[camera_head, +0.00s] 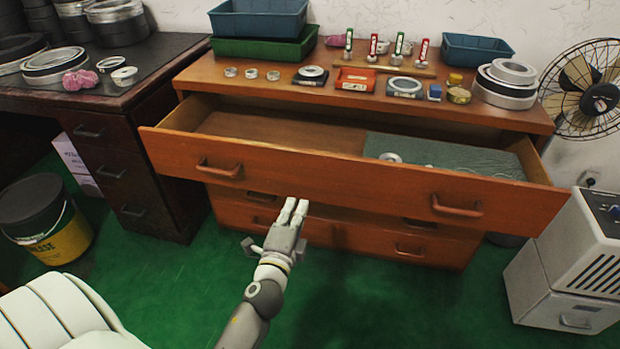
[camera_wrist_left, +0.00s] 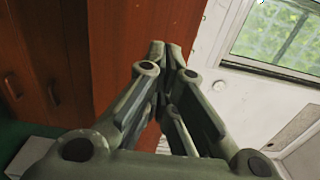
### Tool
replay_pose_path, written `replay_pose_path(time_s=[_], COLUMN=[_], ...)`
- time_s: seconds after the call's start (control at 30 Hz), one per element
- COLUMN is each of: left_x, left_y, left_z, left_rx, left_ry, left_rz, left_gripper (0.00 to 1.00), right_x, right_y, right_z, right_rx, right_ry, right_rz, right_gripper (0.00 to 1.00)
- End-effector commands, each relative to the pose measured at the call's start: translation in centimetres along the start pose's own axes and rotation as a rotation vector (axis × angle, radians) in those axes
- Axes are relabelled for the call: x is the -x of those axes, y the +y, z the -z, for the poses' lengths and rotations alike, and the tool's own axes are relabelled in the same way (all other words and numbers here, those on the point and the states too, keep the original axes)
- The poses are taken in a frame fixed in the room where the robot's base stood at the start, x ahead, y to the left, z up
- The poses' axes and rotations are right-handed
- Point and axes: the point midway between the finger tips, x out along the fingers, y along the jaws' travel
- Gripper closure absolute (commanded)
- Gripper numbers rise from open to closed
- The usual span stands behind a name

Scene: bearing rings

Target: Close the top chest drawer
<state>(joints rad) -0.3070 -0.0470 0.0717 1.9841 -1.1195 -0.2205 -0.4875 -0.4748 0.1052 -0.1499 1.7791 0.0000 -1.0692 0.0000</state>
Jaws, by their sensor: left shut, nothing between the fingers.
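The wooden chest (camera_head: 470,125) stands against the wall, and its top drawer (camera_head: 310,175) is pulled far out. The drawer front has two handles, a left one (camera_head: 219,169) and a right one (camera_head: 456,207). A grey-green sheet (camera_head: 450,155) and a small ring lie inside the drawer at the right. My left gripper (camera_head: 296,206) is shut and empty, just in front of the drawer front's lower edge, between the handles. I cannot tell whether it touches the wood. In the left wrist view my gripper's fingers (camera_wrist_left: 166,50) are together beside a reddish wooden surface (camera_wrist_left: 120,40). My right gripper is not in view.
Tools, rings and trays stand on the chest top (camera_head: 240,80). A dark desk (camera_head: 110,150) with a bucket (camera_head: 45,218) before it stands at the left. A white appliance (camera_head: 575,260) and a fan (camera_head: 590,90) stand at the right. Green floor (camera_head: 400,300) in front is clear.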

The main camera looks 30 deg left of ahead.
Motion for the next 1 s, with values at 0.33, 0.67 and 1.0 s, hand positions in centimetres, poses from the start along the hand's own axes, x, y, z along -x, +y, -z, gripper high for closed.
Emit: replay_pose_path(time_s=[0.33, 0.67, 1.0], left_x=[-6.5, -10.4, -10.9], left_y=[-0.1, 0.1, 0.1], left_z=[0.0, 0.1, 0.1], left_rx=[0.001, 0.002, 0.003], left_ry=[0.001, 0.001, 0.001], left_rz=[0.001, -0.001, -0.002], left_gripper=[1.00, 1.00, 1.00], right_x=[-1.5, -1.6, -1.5], right_y=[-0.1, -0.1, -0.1], right_z=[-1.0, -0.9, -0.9], right_rx=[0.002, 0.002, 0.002], right_ry=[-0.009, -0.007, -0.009], right_rz=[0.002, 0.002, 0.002], right_gripper=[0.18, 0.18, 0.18])
